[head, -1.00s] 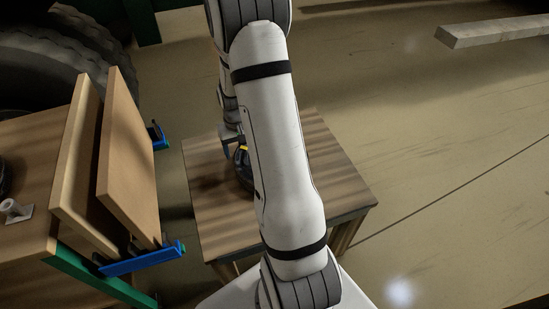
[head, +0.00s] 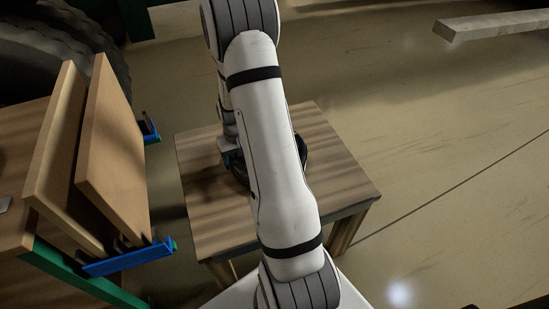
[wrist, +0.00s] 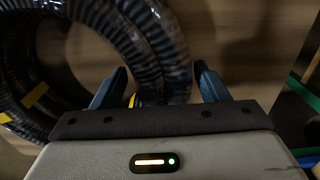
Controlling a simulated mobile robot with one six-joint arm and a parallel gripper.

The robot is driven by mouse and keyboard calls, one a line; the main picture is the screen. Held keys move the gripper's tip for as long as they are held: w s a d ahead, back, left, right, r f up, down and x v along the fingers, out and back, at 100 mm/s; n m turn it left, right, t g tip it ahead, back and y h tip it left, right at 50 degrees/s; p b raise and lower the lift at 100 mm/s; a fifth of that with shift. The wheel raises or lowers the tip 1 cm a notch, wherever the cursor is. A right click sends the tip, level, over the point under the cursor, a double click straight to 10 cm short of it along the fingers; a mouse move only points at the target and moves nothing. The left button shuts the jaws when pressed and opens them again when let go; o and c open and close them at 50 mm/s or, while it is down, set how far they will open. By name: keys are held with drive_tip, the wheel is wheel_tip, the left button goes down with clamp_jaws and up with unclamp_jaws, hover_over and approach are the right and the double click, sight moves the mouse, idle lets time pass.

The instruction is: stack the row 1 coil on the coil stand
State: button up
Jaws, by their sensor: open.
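A black ribbed hose coil with yellow tape bands shows large in the wrist view (wrist: 160,45), lying on a wooden top. In the head view the coil (head: 303,148) is mostly hidden behind my arm, on a small wooden table. My gripper (wrist: 158,86) is open, with one blue finger on each side of the coil's near strands. I cannot tell whether the fingers touch the hose. In the head view my gripper is largely hidden by my arm. I cannot make out the coil's row or a coil stand.
The small wooden table (head: 215,215) has bare top around the coil. At left, two upright boards (head: 110,150) stand in blue brackets (head: 130,258) by a wooden bench (head: 20,140). A tyre is behind them.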

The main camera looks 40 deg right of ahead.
idle(0.9)
drive_tip(key=c, duration=1.5)
drive_tip(key=shift+w+r+p, duration=0.1)
drive_tip(key=shift+r+p, duration=0.2)
drive_tip(key=shift+r, duration=0.1)
drive_tip(key=shift+r, duration=0.4)
drive_tip(key=shift+r+p, duration=2.2)
drive_tip(key=shift+r, duration=0.6)
